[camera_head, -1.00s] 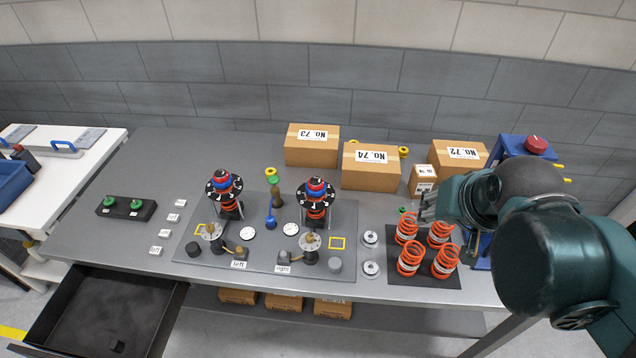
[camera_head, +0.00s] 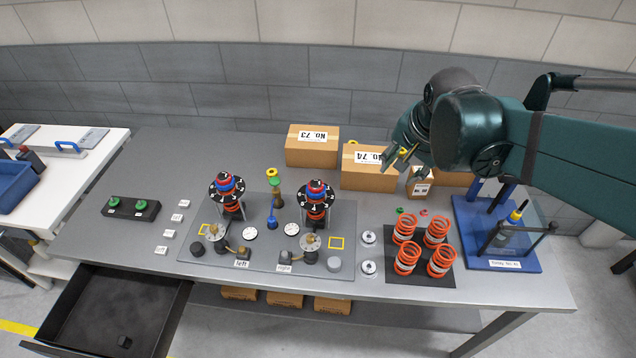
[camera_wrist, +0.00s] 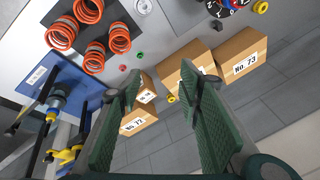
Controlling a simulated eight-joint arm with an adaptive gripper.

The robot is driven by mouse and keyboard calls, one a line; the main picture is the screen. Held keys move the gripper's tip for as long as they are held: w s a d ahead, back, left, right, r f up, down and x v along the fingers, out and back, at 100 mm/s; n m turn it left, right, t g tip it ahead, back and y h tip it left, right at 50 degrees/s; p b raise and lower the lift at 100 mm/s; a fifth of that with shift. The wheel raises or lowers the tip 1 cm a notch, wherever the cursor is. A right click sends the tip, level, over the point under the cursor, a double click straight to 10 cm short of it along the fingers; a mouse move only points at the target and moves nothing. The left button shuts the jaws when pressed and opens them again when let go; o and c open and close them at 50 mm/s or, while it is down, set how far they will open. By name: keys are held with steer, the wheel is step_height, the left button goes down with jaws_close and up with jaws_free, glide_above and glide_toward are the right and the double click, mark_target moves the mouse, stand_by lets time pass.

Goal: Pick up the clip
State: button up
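No part is marked as a clip, and I cannot tell which one it is. Small green (camera_head: 400,210) and red (camera_head: 423,212) pieces lie on the table behind the orange springs (camera_head: 405,228). In the wrist view the green piece (camera_wrist: 139,55) and red piece (camera_wrist: 123,68) lie beside the springs (camera_wrist: 89,10). Brass-coloured parts (camera_head: 310,242) sit on the left and right fixtures of the grey plate (camera_head: 262,262). My gripper (camera_head: 403,158) hangs in the air by the cartons at the back right. The wrist view shows my gripper (camera_wrist: 163,85) open, with nothing between its fingers.
Cartons No. 73 (camera_head: 311,157) and No. 74 (camera_head: 368,181) and a small box (camera_head: 420,188) stand at the back. A blue stand (camera_head: 495,250) holds uprights at the right. An open drawer (camera_head: 65,300) juts out at front left. The front table strip is clear.

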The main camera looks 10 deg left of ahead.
steer(key=w+a+f+m+g+p, duration=0.1)
steer(key=w+a+f+m+p, duration=0.1)
steer(key=w+a+f+m, duration=0.2)
steer(key=w+a+f+m+g+p, duration=0.2)
steer(key=w+a+f+m+p, duration=0.1)
steer(key=w+a+f, duration=0.6)
steer(key=w+a+f+m+g+p, duration=0.1)
steer(key=w+a+f+m+p, duration=0.2)
steer(key=a, duration=0.7)
steer(key=shift+w+f+m+g+h, duration=0.3)
steer(key=shift+w+f+m, duration=0.7)
steer(key=shift+w+f, duration=0.9)
steer(key=shift+a+f, duration=0.15)
steer(key=shift+f, duration=0.25)
steer(key=shift+f, duration=0.1)
steer(key=shift+s+f+p, duration=0.1)
steer(key=shift+f+p, duration=0.2)
steer(key=shift+f, duration=0.9)
